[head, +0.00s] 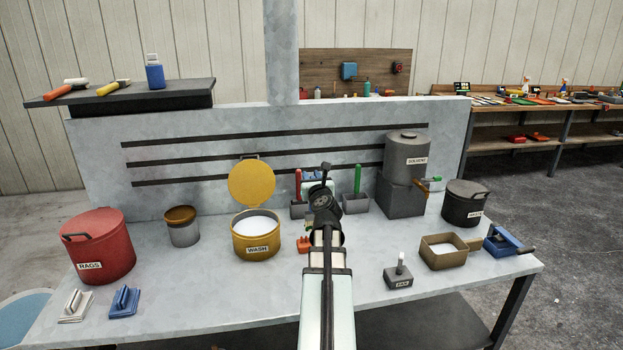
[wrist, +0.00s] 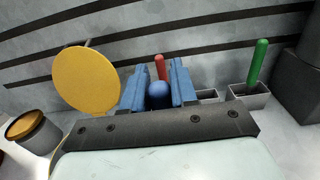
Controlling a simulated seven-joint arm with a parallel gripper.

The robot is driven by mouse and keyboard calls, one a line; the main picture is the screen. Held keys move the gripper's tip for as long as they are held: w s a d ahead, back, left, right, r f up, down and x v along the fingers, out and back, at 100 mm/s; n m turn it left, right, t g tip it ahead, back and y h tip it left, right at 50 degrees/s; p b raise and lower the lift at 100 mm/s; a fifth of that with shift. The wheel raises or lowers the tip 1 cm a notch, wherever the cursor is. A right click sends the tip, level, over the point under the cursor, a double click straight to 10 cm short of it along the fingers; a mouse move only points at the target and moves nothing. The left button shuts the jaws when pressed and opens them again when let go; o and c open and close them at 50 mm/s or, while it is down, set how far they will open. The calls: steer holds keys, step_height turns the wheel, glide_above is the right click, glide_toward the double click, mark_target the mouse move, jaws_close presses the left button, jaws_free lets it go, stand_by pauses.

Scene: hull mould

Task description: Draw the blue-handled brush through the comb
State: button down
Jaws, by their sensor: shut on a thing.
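My gripper (wrist: 158,78) has blue fingers, shut on the blue handle (wrist: 159,94) of a brush, whose rounded end shows between them. The brush's bristles are hidden in both views. In the head view my gripper (head: 314,184) is mostly hidden by my own arm, in front of the back panel between the red and green handles. An orange-red toothed piece (head: 304,244), perhaps the comb, sits on the bench right of the wash pot (head: 256,243), partly covered by my arm. I cannot tell how far the brush is from it.
A red handle (head: 298,184) and a green handle (head: 357,180) stand in grey holders at the back. The wash pot's yellow lid (head: 251,184) is raised. The solvent can (head: 407,157) and a tan tray (head: 449,254) are to the right. The front middle bench is mostly clear.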

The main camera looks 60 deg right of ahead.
steer(key=shift+f, duration=0.55)
stand_by(0.4)
steer(key=shift+a, duration=0.1)
steer(key=shift+v, duration=1)
steer(key=shift+r, duration=0.1)
steer(key=shift+x, duration=1.05)
steer(key=shift+s, duration=0.1)
steer(key=shift+v, duration=1)
